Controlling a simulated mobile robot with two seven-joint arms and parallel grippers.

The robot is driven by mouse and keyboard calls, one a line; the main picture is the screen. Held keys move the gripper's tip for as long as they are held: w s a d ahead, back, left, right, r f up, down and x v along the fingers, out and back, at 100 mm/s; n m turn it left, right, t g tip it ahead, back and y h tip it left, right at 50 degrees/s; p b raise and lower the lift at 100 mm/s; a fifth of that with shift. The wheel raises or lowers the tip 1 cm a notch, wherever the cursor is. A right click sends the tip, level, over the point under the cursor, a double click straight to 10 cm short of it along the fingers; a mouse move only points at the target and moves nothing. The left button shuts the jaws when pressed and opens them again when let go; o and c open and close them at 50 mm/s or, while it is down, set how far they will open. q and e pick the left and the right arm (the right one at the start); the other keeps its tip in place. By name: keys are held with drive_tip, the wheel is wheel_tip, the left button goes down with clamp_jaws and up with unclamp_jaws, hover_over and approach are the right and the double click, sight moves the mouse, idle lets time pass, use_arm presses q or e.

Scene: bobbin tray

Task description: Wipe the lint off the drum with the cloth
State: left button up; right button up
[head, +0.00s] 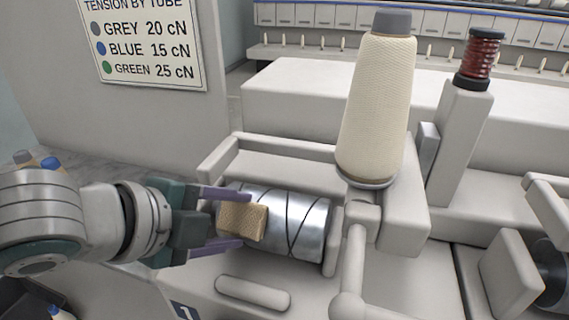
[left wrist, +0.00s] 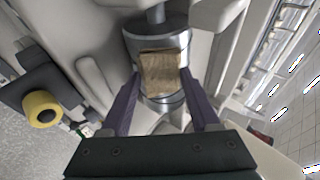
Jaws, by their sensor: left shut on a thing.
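The tan cloth (head: 242,221) is a folded pad at the left end of the shiny metal drum (head: 300,225), which has dark spiral grooves. My left gripper (head: 244,218) comes from the left, its purple fingers on either side of the cloth, shut on it. In the left wrist view, the cloth (left wrist: 160,72) lies in front of the drum (left wrist: 150,42) between the fingers (left wrist: 161,80). The cloth looks close against the drum; I cannot tell if they touch. I see no lint on the bare part of the drum. My right gripper is not in view.
A large cream yarn cone (head: 375,110) stands right of the drum, with a dark red bobbin (head: 480,55) on a post beyond. A pale frame bar (head: 220,158) runs behind the drum and a rounded bar (head: 253,292) lies in front. A yellow ring-shaped spool (left wrist: 42,107) is at left.

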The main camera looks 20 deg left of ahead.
sight(295, 230)
use_arm(q)
drive_tip(key=shift+d, duration=0.8)
drive_tip(key=shift+d+p, duration=0.4)
drive_tip(key=shift+d, duration=0.55)
drive_tip(key=shift+s+d+f, duration=0.1)
drive_tip(key=shift+d, duration=0.75)
drive_tip(key=shift+d, duration=0.95)
drive_tip(key=shift+p, duration=0.3)
